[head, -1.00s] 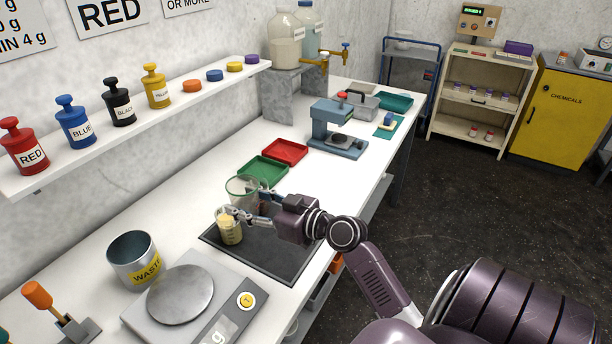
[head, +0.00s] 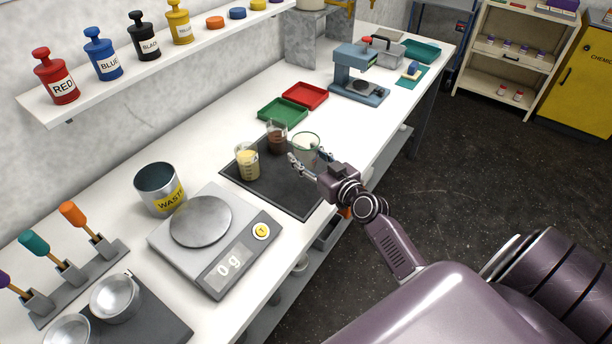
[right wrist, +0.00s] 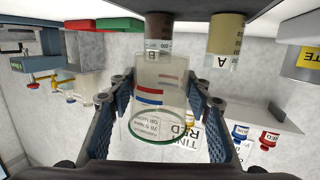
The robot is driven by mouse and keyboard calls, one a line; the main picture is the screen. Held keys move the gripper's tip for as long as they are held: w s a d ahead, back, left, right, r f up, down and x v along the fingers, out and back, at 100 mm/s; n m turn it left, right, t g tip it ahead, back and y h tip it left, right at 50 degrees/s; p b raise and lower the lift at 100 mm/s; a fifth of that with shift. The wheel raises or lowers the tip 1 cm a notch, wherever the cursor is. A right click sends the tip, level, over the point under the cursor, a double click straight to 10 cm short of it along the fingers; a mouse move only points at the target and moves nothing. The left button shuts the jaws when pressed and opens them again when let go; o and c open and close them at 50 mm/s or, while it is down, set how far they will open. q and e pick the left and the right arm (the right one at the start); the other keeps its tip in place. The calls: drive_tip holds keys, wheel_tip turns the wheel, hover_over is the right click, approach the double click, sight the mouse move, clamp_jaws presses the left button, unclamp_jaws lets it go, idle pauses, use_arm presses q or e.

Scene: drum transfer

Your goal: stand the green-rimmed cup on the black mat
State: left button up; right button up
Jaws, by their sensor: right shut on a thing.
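The green-rimmed cup (head: 306,146) is clear and upright, over the far right part of the black mat (head: 272,190). My right gripper (head: 307,158) is shut on it, one finger on each side. In the right wrist view, which is upside down, the cup (right wrist: 160,85) stands between the two fingers, with red and blue lines on its wall. I cannot tell whether its base touches the mat. My left gripper is not in view.
Beaker B (head: 277,139) with brown contents stands on the mat left of the cup, and beaker A (head: 248,164) with pale yellow contents stands nearer. Green (head: 283,111) and red (head: 305,95) trays lie behind. A scale (head: 235,262) stands in front. The mat's near right part is bare.

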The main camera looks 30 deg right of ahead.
sight(312, 169)
wheel_tip(312, 169, down, 3)
drive_tip(key=shift+f+b, duration=0.15)
drive_tip(key=shift+b, duration=0.35)
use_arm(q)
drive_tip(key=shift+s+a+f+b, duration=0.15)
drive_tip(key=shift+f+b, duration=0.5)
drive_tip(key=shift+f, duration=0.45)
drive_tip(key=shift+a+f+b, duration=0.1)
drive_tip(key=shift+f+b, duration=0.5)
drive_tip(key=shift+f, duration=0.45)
use_arm(e)
drive_tip(key=shift+f, duration=1.9)
drive_tip(key=shift+f, duration=0.1)
drive_tip(key=o, duration=0.8)
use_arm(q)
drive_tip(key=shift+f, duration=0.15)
use_arm(e)
drive_tip(key=shift+o, duration=0.2)
